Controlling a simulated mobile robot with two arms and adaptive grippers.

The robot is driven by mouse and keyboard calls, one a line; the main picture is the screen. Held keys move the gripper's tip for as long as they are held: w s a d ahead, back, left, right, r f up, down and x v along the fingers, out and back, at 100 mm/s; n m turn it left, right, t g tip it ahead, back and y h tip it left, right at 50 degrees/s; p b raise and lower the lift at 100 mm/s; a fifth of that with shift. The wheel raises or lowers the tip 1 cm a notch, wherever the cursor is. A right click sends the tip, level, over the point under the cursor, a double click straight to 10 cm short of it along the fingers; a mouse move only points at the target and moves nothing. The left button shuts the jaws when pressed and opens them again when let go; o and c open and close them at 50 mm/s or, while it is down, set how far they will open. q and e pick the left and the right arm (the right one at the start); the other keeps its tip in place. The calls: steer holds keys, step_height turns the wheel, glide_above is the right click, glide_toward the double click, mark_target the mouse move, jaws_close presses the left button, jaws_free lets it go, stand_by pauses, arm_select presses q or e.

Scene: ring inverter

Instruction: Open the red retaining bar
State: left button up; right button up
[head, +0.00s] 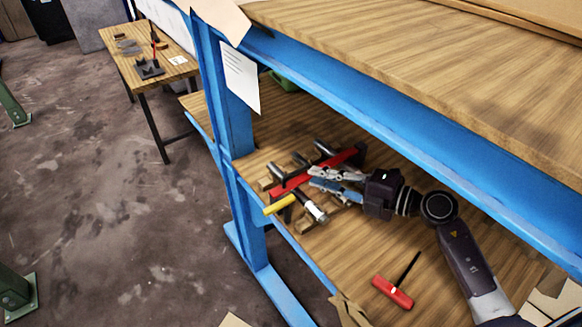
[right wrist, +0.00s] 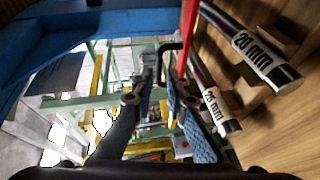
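The red retaining bar (head: 290,184) lies slantwise across several metal cylinders on the lower wooden shelf. In the right wrist view the red bar (right wrist: 189,18) runs down at the top, just right of the fingertips. My right gripper (head: 310,177) reaches in from the right, beside the bar and over the rack. Its fingers are apart in the right wrist view (right wrist: 165,75), with a thin black hook (right wrist: 170,46) showing near and between the tips. I cannot tell whether they touch the hook or bar. My left gripper is not in view.
A red T-handle tool (head: 393,292) lies nearer. Cylinders marked 20 mm (right wrist: 255,50) and another size (right wrist: 214,102) lie close right of the fingers. The blue beam (head: 400,115) and upper shelf overhang the arm.

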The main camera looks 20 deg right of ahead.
mark_target(298, 172)
steer(key=p+x, duration=0.1)
steer(key=x, duration=0.5)
steer(key=shift+w+a, duration=0.2)
steer(key=shift+f, duration=0.1)
jaws_close()
